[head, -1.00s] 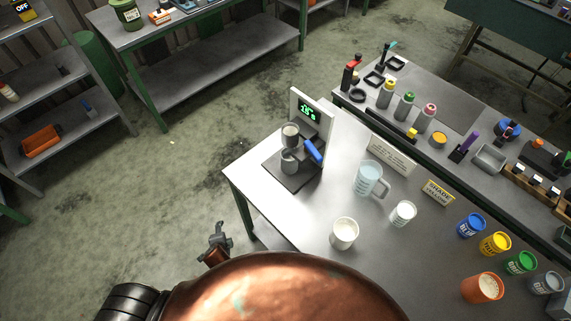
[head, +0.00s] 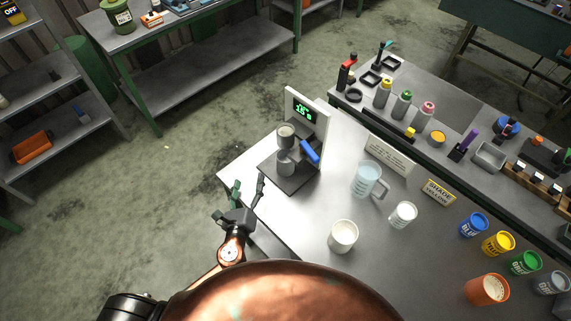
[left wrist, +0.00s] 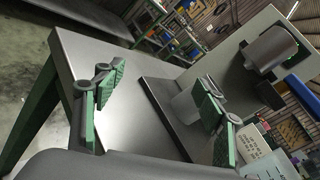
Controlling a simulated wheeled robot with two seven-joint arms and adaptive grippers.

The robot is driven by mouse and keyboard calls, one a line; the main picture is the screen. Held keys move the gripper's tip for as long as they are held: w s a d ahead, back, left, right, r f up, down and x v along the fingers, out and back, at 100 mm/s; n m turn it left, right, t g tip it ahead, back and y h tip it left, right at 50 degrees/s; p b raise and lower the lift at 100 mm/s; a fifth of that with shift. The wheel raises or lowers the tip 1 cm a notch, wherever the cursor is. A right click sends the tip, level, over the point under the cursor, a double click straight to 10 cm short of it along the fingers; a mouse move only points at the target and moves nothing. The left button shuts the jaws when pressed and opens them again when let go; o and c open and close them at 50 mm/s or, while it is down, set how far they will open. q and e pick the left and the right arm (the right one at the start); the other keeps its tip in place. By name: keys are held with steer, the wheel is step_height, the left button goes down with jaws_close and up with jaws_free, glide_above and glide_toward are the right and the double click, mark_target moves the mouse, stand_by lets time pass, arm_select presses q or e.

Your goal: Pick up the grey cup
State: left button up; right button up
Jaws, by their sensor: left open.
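The grey cup (head: 285,164) stands upright on the dark base plate of the disperser (head: 308,118), below the machine's grey cylinder (head: 286,134). My left gripper (head: 249,184) is open and empty at the table's left corner, left of and nearer than the cup, apart from it in the head view. In the left wrist view the open green-padded fingers (left wrist: 160,80) spread wide. The cup (left wrist: 184,107) shows there just beyond the right finger, which hides part of it. I cannot tell the gap between finger and cup. My right gripper is not in view.
A white cup (head: 343,236), a clear pitcher (head: 366,181) and a smaller white cup (head: 403,214) stand right of the disperser. Several paint cups, such as the blue one (head: 472,225), stand farther right.

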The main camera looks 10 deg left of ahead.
mark_target(282, 170)
arm_select(q)
steer(key=d+m+h, duration=0.1)
steer(key=d+m, duration=0.2)
steer(key=d+m+h, duration=0.2)
steer(key=d+m, duration=0.1)
steer(key=d+f+m+h, duration=0.1)
steer(key=d+m, duration=0.2)
steer(key=shift+t+h, duration=0.3)
steer(key=shift+h, duration=0.1)
steer(key=w, duration=0.2)
steer(key=w+d, duration=0.1)
steer(key=w, duration=0.2)
steer(key=shift+w+f, duration=0.1)
steer(key=shift+w, duration=0.05)
steer(key=shift+w+d+f, duration=0.15)
steer(key=shift+w, duration=1.4)
steer(key=shift+w+d+f, duration=0.1)
steer(key=shift+w+f, duration=0.05)
steer(key=shift+w, duration=1.4)
steer(key=shift+c, duration=0.5)
steer(key=c, duration=1.3)
